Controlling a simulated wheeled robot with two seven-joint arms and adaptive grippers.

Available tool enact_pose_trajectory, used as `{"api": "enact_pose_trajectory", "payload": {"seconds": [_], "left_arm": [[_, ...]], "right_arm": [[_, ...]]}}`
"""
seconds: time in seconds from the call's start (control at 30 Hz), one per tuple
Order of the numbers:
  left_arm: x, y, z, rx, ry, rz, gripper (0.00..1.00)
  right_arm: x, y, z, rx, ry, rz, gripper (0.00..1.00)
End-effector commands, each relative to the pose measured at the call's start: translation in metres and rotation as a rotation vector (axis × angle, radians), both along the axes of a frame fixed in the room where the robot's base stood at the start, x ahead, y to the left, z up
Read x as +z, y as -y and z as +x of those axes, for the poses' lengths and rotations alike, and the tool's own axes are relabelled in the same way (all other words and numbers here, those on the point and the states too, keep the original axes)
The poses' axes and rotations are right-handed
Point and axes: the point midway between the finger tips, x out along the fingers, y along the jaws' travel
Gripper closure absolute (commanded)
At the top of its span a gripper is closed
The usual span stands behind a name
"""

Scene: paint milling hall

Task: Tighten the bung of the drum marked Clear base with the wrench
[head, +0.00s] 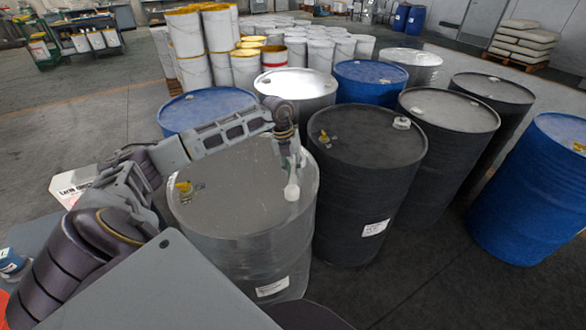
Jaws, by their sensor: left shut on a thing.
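A grey steel drum (235,235) stands right in front of me. A white label (272,287) is low on its side, with print too small to read, so I cannot tell if it says Clear base. A yellow fitting (185,188) sits at the left of its lid. My left arm reaches over this drum from the left. My left gripper (291,160) points down at the lid's right edge and is shut on a pale, slim tool with a rounded end, seemingly the wrench (292,188). Any bung under that end is hidden. My right gripper is not in view.
A black drum (365,180) stands close to the right of the grey one. Blue drums (205,107), a silver drum (300,85) and more dark drums crowd behind and to the right. White pails (190,50) are stacked at the back. Open floor (80,115) lies at the left.

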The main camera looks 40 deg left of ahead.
Motion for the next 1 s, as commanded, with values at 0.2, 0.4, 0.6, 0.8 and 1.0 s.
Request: {"api": "enact_pose_trajectory", "payload": {"seconds": [0.2,0.4,0.6,0.8,1.0], "left_arm": [[0.000,0.000,0.000,0.000,0.001,0.000,1.00],[-0.003,0.000,0.000,0.000,0.001,0.000,1.00],[-0.006,0.000,0.000,0.000,0.001,0.000,1.00],[-0.009,0.000,0.000,0.000,0.001,0.000,1.00],[-0.012,0.000,0.000,0.000,0.001,0.000,1.00]], "right_arm": [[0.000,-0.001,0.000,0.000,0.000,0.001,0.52],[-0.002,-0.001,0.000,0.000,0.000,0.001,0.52],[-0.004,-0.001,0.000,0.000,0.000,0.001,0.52],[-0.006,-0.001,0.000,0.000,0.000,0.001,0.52],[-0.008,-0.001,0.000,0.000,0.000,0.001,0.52]]}}
